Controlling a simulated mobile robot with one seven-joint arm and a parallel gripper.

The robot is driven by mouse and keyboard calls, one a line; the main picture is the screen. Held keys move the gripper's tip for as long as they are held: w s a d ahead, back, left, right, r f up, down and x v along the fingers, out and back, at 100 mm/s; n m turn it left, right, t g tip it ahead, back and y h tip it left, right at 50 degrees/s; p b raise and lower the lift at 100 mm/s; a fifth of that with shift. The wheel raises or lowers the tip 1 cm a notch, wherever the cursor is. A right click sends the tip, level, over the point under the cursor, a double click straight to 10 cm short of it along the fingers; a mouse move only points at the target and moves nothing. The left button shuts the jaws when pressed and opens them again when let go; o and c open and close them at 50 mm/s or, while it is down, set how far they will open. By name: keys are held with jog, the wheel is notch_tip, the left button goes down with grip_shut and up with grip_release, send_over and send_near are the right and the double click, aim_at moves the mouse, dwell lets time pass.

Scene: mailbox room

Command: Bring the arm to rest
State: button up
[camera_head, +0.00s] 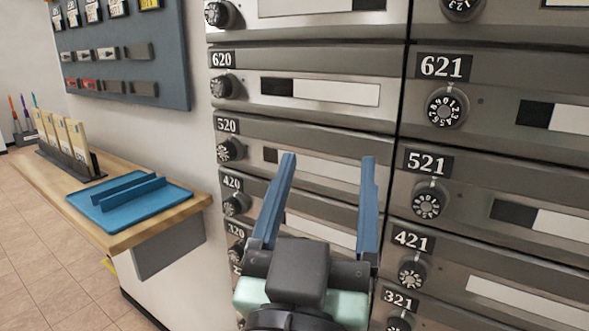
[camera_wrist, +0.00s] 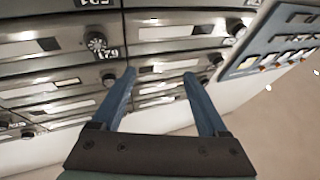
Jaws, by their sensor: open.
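My gripper (camera_head: 328,163) has two blue fingers spread wide apart with nothing between them. In the head view it is low and centre, in front of the mailbox doors numbered 520 and 420. In the wrist view my gripper (camera_wrist: 160,77) also shows open and empty, its fingers pointing toward the mailbox wall. I cannot tell how far the fingertips are from the doors. The grey metal mailbox wall (camera_head: 310,60) fills the right of the head view, with round numbered dials such as the one by door 621 (camera_head: 446,107).
A wooden counter (camera_head: 130,240) on the left holds a blue tray (camera_head: 90,205) and a rack of upright envelopes (camera_head: 65,140). A blue-grey wall board (camera_head: 120,50) hangs above it. The tiled floor (camera_head: 45,265) at left is open.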

jog(key=s+a+r+n+t+y+p, duration=0.1)
jog(key=s+r+t+y+p, duration=0.1)
jog(key=r+p, duration=1)
jog(key=s+a+r+n+t+y+p, duration=0.1)
jog(key=r+p, duration=1.2)
jog(key=r, duration=1.4)
jog(key=shift+s+a+t+y, duration=0.45)
jog(key=shift+s+t+y, duration=0.65)
jog(key=shift+s, duration=0.05)
